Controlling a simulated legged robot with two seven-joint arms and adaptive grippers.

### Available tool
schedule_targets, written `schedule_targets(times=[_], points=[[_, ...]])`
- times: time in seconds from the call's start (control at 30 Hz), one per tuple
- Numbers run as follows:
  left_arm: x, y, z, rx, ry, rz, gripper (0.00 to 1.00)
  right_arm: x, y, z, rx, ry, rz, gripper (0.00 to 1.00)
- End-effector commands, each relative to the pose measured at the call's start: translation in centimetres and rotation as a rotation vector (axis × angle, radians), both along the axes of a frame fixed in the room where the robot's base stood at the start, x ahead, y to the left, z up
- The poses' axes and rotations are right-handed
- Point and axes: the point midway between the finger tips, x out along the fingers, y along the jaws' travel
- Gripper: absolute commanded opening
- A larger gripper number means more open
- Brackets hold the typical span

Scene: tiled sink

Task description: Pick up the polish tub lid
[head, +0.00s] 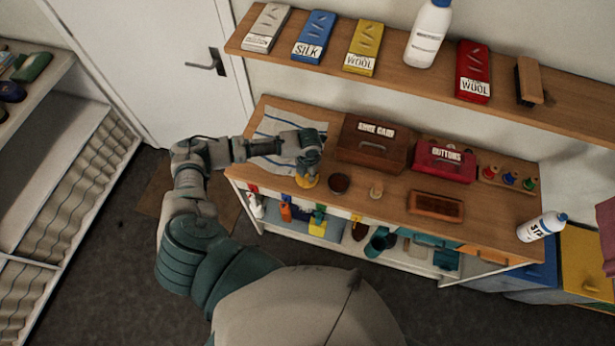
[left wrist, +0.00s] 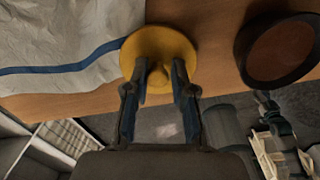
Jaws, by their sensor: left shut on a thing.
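The polish tub lid is a round yellow disc with a knob in its middle; in the left wrist view the lid (left wrist: 160,50) lies between and beyond my fingers. My left gripper (left wrist: 160,80) is shut on the lid's knob. In the head view the left gripper (head: 307,172) is at the front edge of the bench, and the yellow lid (head: 308,182) shows just under it. Whether the lid touches the wood cannot be told. A dark round tub with brown contents (head: 339,184) stands just right of it; it also shows in the left wrist view (left wrist: 278,50). My right gripper is out of view.
A wall shelf (head: 400,88) with boxes and a bottle runs above.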

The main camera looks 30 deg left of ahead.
Motion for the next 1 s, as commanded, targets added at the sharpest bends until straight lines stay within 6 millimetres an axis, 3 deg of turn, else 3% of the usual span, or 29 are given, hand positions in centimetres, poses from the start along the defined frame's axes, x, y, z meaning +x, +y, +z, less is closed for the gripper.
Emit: schedule_targets(times=[0.03,0.4,0.7,1.0], points=[[-0.7,-0.1,-0.7,0.002,0.018,-0.004,0.01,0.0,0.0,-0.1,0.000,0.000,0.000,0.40],[-0.8,-0.2,-0.5,0.000,0.020,-0.005,0.00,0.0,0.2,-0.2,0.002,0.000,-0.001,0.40],[-0.4,-0.1,3.0,0.000,0.010,-0.003,0.00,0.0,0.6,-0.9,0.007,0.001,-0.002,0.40],[-5.8,-4.7,3.7,-0.003,0.010,-0.009,0.00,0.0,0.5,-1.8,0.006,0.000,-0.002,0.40]])
